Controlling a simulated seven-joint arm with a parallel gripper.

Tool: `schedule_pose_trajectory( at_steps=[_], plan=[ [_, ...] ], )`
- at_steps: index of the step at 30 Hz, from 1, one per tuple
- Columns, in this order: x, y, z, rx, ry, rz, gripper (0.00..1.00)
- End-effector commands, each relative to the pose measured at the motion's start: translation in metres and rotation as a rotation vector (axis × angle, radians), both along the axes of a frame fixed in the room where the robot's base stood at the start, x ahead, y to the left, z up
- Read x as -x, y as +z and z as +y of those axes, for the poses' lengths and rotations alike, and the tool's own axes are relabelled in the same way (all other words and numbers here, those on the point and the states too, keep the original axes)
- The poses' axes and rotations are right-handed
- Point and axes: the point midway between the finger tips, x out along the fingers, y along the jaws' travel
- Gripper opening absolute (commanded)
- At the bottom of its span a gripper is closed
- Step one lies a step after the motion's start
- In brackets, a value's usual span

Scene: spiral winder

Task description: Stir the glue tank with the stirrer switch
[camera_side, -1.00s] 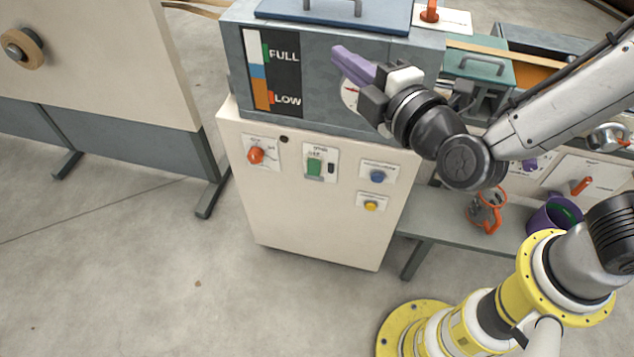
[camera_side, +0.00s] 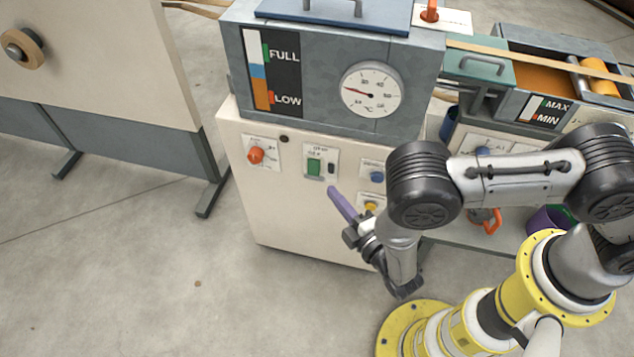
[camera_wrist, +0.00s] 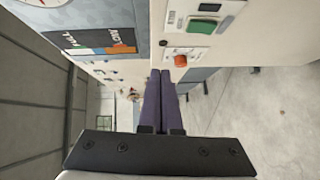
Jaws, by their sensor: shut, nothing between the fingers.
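The grey glue tank (camera_side: 320,90) sits on top of a cream cabinet (camera_side: 290,220), with a level strip marked FULL and LOW and a round dial. A green rocker switch (camera_side: 314,167) is on a white plate on the cabinet front, and it also shows in the wrist view (camera_wrist: 203,25). Its small label is too blurred to read surely. My gripper (camera_side: 333,190) is shut and empty, its purple fingers in front of the cabinet, just below and right of the green switch in the side view. The wrist view shows the closed fingers (camera_wrist: 160,75) end on.
An orange knob (camera_side: 256,155) is left of the green switch. A blue button (camera_side: 377,176) and a yellow button (camera_side: 370,207) are to its right, near my arm. A cream board (camera_side: 95,60) stands at the left. Open floor lies in front of the cabinet.

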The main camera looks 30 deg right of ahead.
Motion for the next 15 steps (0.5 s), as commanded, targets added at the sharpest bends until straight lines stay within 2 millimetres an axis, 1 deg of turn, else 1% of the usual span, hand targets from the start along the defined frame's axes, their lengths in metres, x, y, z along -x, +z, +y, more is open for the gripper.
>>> schedule_pose_trajectory(
  at_steps=[1,6,9,12,15],
  plan=[
    [0.000,-0.018,-0.001,0.004,0.000,0.003,0.00],
    [0.000,-0.065,-0.001,0.002,-0.001,0.001,0.00],
    [0.000,-0.085,0.000,0.001,-0.001,0.001,0.00],
    [0.000,-0.098,0.000,0.001,-0.001,0.000,0.00],
    [0.000,-0.105,0.000,0.000,-0.001,0.000,0.00]
  ],
)
